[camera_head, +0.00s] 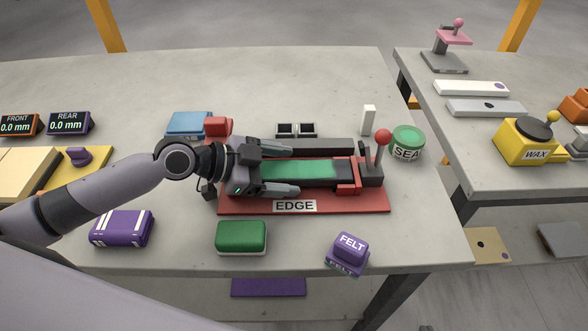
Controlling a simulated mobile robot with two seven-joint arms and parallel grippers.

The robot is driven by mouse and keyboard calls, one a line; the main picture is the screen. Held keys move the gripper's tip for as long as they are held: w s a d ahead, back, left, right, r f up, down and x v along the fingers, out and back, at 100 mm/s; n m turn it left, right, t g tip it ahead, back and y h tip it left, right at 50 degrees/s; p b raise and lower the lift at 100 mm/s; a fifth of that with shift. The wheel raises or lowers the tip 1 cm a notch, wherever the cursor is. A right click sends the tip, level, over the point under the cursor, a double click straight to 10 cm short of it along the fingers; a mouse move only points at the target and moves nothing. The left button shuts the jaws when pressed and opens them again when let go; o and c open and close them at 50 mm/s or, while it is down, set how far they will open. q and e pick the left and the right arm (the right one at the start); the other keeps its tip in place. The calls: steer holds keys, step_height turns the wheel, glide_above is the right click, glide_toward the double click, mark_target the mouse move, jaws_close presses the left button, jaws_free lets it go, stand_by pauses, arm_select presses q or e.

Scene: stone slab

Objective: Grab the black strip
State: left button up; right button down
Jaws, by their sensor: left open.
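A red fixture (350,202) labelled EDGE lies on the stone-topped table. A long dark bar (325,146), the likeliest black strip, runs along its back side; its left part is hidden by my gripper. A green-topped piece (310,171) with a dark right end lies along the middle of the fixture. My left gripper (296,169) is open above the left part of the fixture, pointing right, one finger behind the green piece and one in front. I cannot tell whether the fingers touch anything. My right gripper is not in view.
A red-knobbed lever (382,140) stands at the fixture's right end, by a green SEA-labelled tin (408,141). A blue block (189,123) lies behind. The table's back is clear.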

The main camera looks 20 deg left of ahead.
arm_select(q)
steer(key=shift+c, duration=0.3)
steer(key=shift+r, duration=0.1)
steer(key=c, duration=1.1)
